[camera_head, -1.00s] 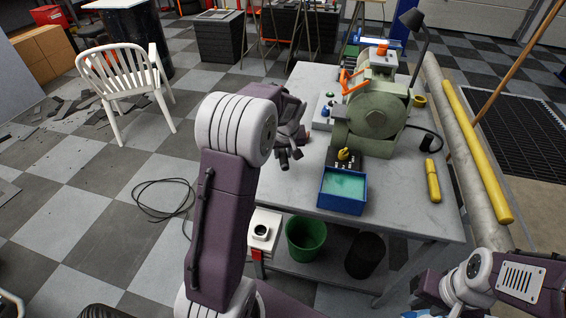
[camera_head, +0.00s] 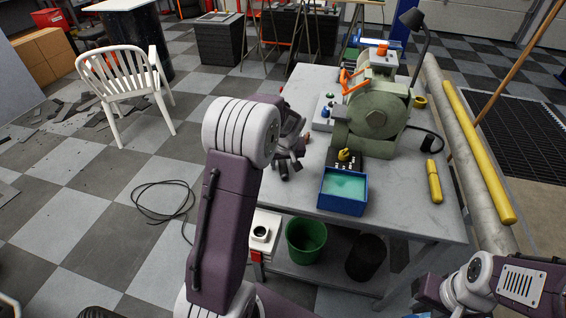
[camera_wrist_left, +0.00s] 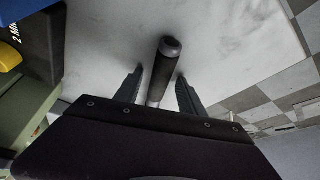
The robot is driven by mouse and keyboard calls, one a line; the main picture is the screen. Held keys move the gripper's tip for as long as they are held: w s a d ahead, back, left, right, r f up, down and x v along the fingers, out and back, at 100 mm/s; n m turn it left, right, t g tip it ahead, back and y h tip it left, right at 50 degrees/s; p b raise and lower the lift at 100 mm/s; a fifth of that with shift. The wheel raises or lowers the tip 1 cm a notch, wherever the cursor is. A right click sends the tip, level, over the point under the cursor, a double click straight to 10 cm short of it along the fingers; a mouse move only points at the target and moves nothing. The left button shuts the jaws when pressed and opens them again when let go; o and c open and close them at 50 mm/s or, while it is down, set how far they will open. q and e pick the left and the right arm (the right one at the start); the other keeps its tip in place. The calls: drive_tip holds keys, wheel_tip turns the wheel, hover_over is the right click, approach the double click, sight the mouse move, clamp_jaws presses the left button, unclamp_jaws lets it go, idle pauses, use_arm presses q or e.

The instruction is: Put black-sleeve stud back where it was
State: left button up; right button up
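The black-sleeve stud (camera_wrist_left: 158,78), dark with a grey rounded end, shows in the left wrist view between the two fingers of my left gripper (camera_wrist_left: 160,88). The fingers are apart, with a visible gap at least on the left side of the stud. In the head view my left gripper (camera_head: 290,170) is at the table's left edge, and I cannot make out the stud there. A black labelled strip (camera_head: 359,164) lies behind the blue tray, with a yellow piece (camera_head: 344,155) on it. My right gripper (camera_head: 428,298) is low at the bottom right, its fingers unclear.
The grey table (camera_head: 400,205) carries a green grinder (camera_head: 372,115), a blue tray (camera_head: 342,206) with a turquoise inside and a yellow cylinder (camera_head: 433,181). A green bucket (camera_head: 306,240) stands on the lower shelf. The tabletop's front right is mostly clear.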

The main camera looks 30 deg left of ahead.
use_arm(q)
drive_tip(key=shift+r, duration=0.1)
drive_tip(key=shift+r, duration=0.35)
drive_tip(key=p+v, duration=0.2)
drive_tip(key=v, duration=0.9)
drive_tip(key=s+d+f+m, duration=0.1)
drive_tip(key=s+d+f, duration=0.1)
drive_tip(key=s+d+f+m+g+h, duration=0.1)
drive_tip(key=s+d+f, duration=0.1)
drive_tip(key=s, duration=0.1)
drive_tip(key=s+d+f+m, duration=0.1)
drive_tip(key=s+d+f, duration=0.1)
drive_tip(key=s, duration=0.1)
drive_tip(key=shift+s+d+m+h, duration=0.15)
drive_tip(key=shift+s+m+h, duration=0.15)
drive_tip(key=shift+h, duration=0.1)
drive_tip(key=s+d+f+m+g+h, duration=0.1)
drive_tip(key=s+d+f+m, duration=0.2)
drive_tip(key=s, duration=0.7)
wheel_tip(320, 180, down, 2)
drive_tip(key=shift+s+d+f+g, duration=0.15)
drive_tip(key=shift+s+d+g, duration=0.2)
drive_tip(key=shift+d, duration=0.3)
